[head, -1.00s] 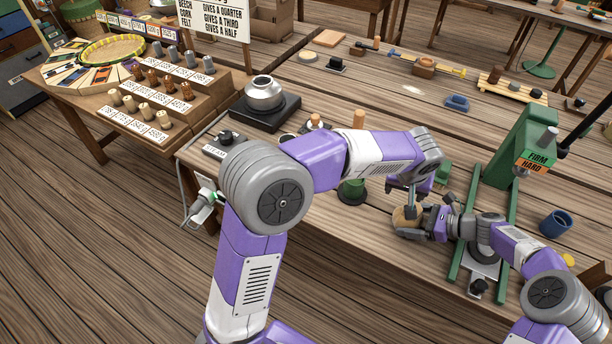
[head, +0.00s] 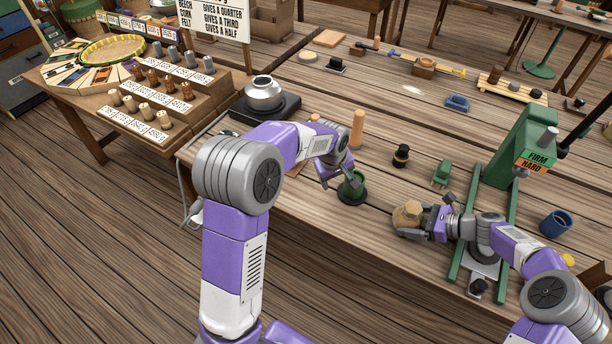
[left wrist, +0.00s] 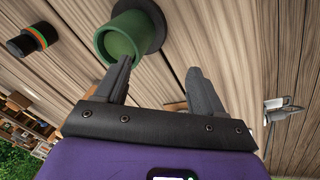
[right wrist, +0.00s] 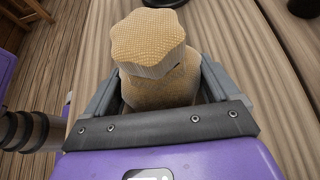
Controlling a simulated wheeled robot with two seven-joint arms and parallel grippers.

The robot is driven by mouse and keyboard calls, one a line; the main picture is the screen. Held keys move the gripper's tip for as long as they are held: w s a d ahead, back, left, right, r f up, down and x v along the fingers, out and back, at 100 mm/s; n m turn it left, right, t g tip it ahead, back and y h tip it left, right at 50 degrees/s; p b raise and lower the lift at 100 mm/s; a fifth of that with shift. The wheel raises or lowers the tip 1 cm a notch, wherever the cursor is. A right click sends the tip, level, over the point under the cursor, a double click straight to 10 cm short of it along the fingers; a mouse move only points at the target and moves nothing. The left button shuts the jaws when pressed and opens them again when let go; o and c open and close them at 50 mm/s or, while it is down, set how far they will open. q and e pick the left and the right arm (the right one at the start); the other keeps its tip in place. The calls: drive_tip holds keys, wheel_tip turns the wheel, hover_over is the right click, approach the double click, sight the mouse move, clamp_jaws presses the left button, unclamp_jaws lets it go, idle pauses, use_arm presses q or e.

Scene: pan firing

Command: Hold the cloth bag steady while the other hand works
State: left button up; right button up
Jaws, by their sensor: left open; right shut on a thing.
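The cloth bag (head: 408,214) is a small tan woven bag with a bunched top. It stands upright near the front edge of the table, and it fills the right wrist view (right wrist: 158,75). My right gripper (head: 412,232) is shut on the bag, with one finger on each side of its body. My left gripper (head: 350,182) is open and empty, beside the green cup on a dark round base (head: 352,190). In the left wrist view its fingers (left wrist: 160,82) are spread apart, with the green cup (left wrist: 122,38) close beyond the left finger.
A silver pot (head: 264,93) sits on a black plate at the left.

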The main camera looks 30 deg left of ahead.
use_arm(q)
drive_tip(key=a+f+n, duration=0.1)
drive_tip(key=a, duration=0.2)
drive_tip(key=s+a+f+n, duration=0.1)
drive_tip(key=a, duration=0.2)
drive_tip(key=a+n, duration=0.2)
drive_tip(key=shift+s+a+f, duration=0.4)
drive_tip(key=w+m, duration=0.1)
drive_tip(key=w, duration=0.1)
drive_tip(key=w+m+y, duration=0.1)
drive_tip(key=w+m, duration=0.1)
drive_tip(key=w+d+m+t, duration=0.1)
drive_tip(key=w, duration=0.1)
drive_tip(key=shift+d+r+m, duration=0.1)
drive_tip(key=shift+r+m, duration=0.1)
drive_tip(key=shift+m, duration=0.1)
drive_tip(key=w+d+r+m, duration=0.2)
drive_tip(key=w+d+m, duration=0.25)
drive_tip(key=d, duration=0.35)
wheel_tip(320, 180, up, 10)
drive_tip(key=m+g, duration=0.4)
drive_tip(key=m, duration=0.5)
hover_over(413, 208)
drive_tip(key=shift+h, duration=0.4)
wheel_tip(413, 208, down, 11)
drive_tip(key=shift+f, duration=0.2)
